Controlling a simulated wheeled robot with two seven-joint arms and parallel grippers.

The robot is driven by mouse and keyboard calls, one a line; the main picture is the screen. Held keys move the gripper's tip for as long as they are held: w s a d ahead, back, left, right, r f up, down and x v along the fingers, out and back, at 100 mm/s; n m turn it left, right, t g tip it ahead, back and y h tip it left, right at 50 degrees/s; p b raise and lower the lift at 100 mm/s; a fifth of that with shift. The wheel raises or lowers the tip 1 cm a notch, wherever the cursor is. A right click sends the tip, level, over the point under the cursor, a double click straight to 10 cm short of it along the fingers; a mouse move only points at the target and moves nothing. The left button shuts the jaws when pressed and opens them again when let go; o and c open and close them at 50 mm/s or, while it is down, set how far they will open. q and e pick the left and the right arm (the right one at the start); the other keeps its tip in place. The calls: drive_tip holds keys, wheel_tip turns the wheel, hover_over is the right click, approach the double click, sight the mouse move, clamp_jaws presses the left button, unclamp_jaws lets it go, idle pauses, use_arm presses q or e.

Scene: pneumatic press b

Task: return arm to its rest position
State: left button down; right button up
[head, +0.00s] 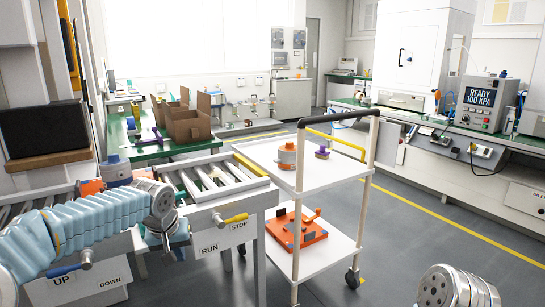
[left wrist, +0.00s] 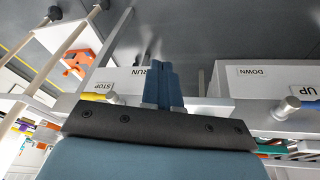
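My left arm (head: 85,225), in a pale blue sleeve, reaches in from the left in the head view, with its metal wrist (head: 162,202) in front of the roller conveyor (head: 215,180). In the left wrist view my left gripper (left wrist: 162,66) has its blue fingers together, with nothing seen between them. They are in front of the RUN label and apart from the yellow-handled lever (left wrist: 95,97). That lever (head: 235,218) also shows in the head view, beside the RUN and STOP labels. Of my right arm only a metal part (head: 457,288) shows at the bottom right; its gripper is out of view.
A white cart (head: 275,160) stands right of the conveyor, with an orange fixture (head: 297,232) on its lower shelf. A second lever (head: 86,258) is between the UP and DOWN labels. Open cardboard boxes (head: 187,122) stand behind. The floor right of the cart is clear.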

use_arm(q)
drive_tip(key=s+d+f+m+g+h, duration=0.1)
drive_tip(key=s+d+f, duration=0.15)
drive_tip(key=f, duration=0.55)
drive_tip(key=s+d+f+h, duration=0.15)
drive_tip(key=d+f, duration=0.25)
drive_tip(key=f, duration=0.4)
drive_tip(key=s+d+f+m+g+h, duration=0.1)
drive_tip(key=s+d+f, duration=0.25)
drive_tip(key=f, duration=0.45)
drive_tip(key=s+d+f, duration=0.1)
drive_tip(key=s+f, duration=0.6)
drive_tip(key=s, duration=0.3)
drive_tip(key=s+d+f+n+g, duration=0.1)
drive_tip(key=s+f, duration=0.7)
drive_tip(key=s, duration=0.2)
drive_tip(key=shift+s+d, duration=0.15)
drive_tip(key=shift+d, duration=0.2)
